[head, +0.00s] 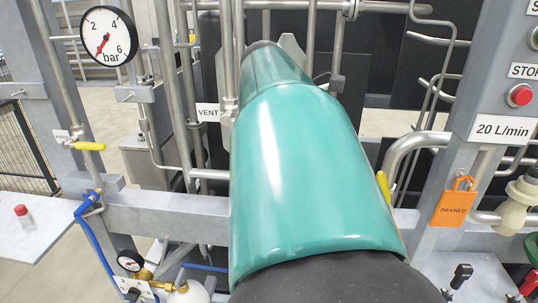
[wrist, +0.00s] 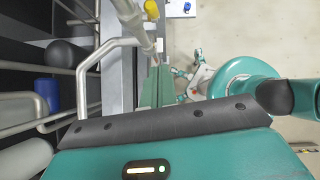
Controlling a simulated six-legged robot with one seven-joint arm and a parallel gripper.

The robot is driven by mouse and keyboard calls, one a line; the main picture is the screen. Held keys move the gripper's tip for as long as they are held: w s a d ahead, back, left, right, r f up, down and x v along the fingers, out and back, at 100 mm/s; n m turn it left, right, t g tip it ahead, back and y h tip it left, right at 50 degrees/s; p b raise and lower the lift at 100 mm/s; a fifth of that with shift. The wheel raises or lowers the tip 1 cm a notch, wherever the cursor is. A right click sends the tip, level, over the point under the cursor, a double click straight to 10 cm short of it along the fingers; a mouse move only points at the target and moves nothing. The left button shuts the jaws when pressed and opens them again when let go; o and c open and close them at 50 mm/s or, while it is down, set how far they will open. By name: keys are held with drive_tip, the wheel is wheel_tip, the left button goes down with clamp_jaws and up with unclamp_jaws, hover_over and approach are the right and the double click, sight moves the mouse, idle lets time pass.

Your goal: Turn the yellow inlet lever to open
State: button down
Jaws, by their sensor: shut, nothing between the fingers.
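Two yellow levers show in the head view. One yellow lever (head: 88,146) lies level on a thin pipe at the left, beside a small tag too small to read. The other yellow lever (head: 383,186) is upright, just right of my arm and partly covered by it. A yellow piece, perhaps a lever, also shows at the top of the wrist view (wrist: 151,10). I cannot tell from the labels which lever is the inlet. My gripper (wrist: 157,68) is shut and empty, its fingers beside a grey pipe and short of the yellow piece. My arm hides it in the head view.
A bar gauge (head: 108,36) and a VENT label (head: 208,112) are at the left. Bent steel pipes (head: 415,142) and a grey crossbar (head: 165,214) crowd the space around my arm.

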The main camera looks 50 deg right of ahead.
sight(385, 195)
drive_tip(key=s+d+f, duration=0.6)
drive_tip(key=s, duration=0.1)
drive_tip(key=shift+s+f, duration=0.15)
drive_tip(key=shift+f, duration=0.2)
drive_tip(key=shift+r, duration=0.1)
drive_tip(key=shift+s+d+r+t+y, duration=0.35)
drive_tip(key=shift+s+t+y, duration=0.1)
drive_tip(key=shift+s+t, duration=0.2)
drive_tip(key=shift+s+d+r+t+y, duration=0.3)
drive_tip(key=shift+s+t+y, duration=0.15)
drive_tip(key=shift+t, duration=0.25)
drive_tip(key=shift+s+d+r+t+y, duration=0.3)
drive_tip(key=shift+s+d+t+y, duration=0.1)
drive_tip(key=shift+s+t, duration=0.25)
drive_tip(key=shift+a, duration=0.1)
